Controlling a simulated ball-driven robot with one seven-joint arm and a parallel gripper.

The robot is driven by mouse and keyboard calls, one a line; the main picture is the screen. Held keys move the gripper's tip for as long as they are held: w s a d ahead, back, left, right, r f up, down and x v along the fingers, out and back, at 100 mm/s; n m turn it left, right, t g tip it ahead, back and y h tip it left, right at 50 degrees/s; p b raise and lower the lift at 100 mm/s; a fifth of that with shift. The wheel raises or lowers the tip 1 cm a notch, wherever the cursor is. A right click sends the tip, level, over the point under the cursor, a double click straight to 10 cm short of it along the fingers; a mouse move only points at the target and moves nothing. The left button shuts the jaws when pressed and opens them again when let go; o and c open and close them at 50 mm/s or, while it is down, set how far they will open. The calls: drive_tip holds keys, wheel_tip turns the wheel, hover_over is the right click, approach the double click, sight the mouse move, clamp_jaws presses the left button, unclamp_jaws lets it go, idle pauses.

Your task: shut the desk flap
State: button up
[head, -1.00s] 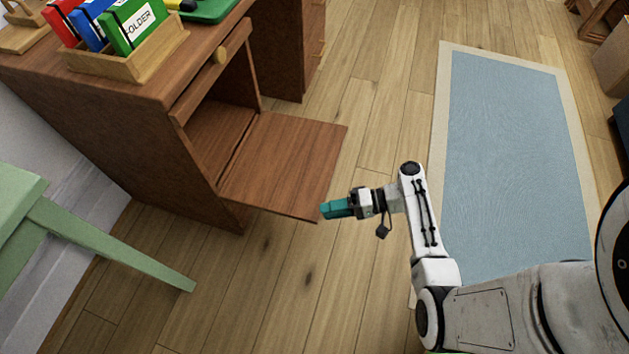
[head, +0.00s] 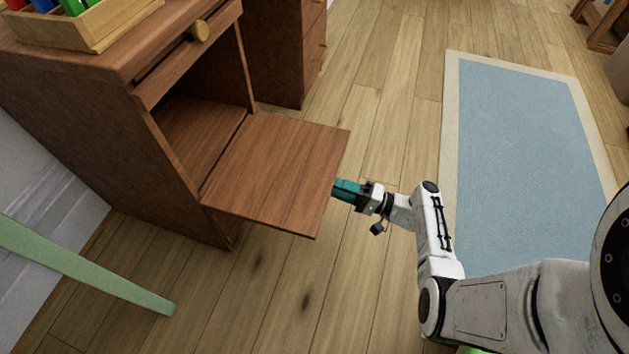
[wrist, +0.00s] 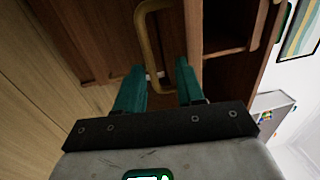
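The desk flap (head: 280,170) is a brown wooden panel, lowered and standing out about level from the front of the desk (head: 165,150). My gripper (head: 336,187) has teal fingers and is at the flap's outer edge, near its middle. Whether it touches the edge cannot be told. In the wrist view my gripper (wrist: 160,78) is open, its two fingers apart. A tan loop-shaped handle (wrist: 144,40) shows ahead of them, its near end seen in the gap between the fingers. The fingers are not closed on it.
The desk's open compartment (head: 200,125) lies behind the flap. A round knob (head: 199,31) sits on the drawer above it. A wooden file holder (head: 90,30) stands on top. A green leg (head: 100,280) is at lower left. A blue rug (head: 525,170) lies right; bare floor is in front.

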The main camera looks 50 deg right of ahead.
sight(315, 180)
drive_tip(key=b+x, duration=0.1)
drive_tip(key=x, duration=0.6)
drive_tip(key=shift+w, duration=0.15)
drive_tip(key=shift+c, duration=0.2)
clamp_jaws()
